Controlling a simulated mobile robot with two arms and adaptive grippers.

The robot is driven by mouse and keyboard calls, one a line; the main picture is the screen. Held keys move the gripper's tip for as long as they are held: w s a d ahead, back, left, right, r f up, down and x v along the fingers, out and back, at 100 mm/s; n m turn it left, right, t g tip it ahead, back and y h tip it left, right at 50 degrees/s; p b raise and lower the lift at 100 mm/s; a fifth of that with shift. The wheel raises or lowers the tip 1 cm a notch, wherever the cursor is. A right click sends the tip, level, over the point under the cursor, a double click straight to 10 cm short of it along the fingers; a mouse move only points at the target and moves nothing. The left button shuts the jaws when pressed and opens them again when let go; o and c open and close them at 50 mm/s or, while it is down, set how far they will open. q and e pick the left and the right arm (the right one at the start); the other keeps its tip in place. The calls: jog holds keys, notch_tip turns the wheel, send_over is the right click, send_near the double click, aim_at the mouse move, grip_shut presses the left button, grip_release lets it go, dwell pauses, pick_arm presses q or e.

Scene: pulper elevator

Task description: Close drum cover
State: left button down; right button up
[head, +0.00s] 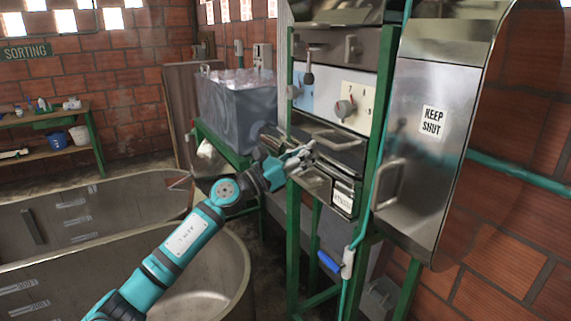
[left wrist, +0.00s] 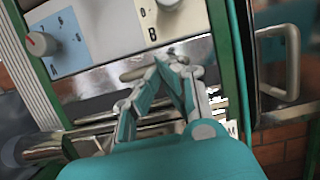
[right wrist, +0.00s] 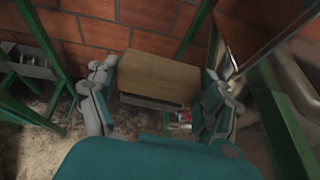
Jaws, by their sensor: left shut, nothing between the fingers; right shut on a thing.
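A tall steel cover marked KEEP SHUT (head: 425,160), likely the drum cover, stands at the right of the machine in the head view. Its bar handle (head: 388,185) faces me; a bar handle also shows in the left wrist view (left wrist: 292,65). I cannot tell how far the cover stands open. My left gripper (head: 303,155) is shut and empty, left of the cover, in front of the machine's lower front. Its fingertips also meet in the left wrist view (left wrist: 172,62). My right gripper (right wrist: 160,85) has its fingers on either side of a brown block (right wrist: 160,75).
Green frame posts (head: 380,110) stand between my left gripper and the cover. A grey hopper (head: 235,105) stands behind, steel tanks (head: 95,210) at left. A blue-handled valve (head: 330,262) hangs low in front.

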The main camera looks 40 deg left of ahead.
pick_arm(q)
jog(key=v, duration=0.9)
jog(key=shift+s+a, duration=0.2)
jog(key=shift+s, duration=0.15)
jog(key=shift+f, duration=0.1)
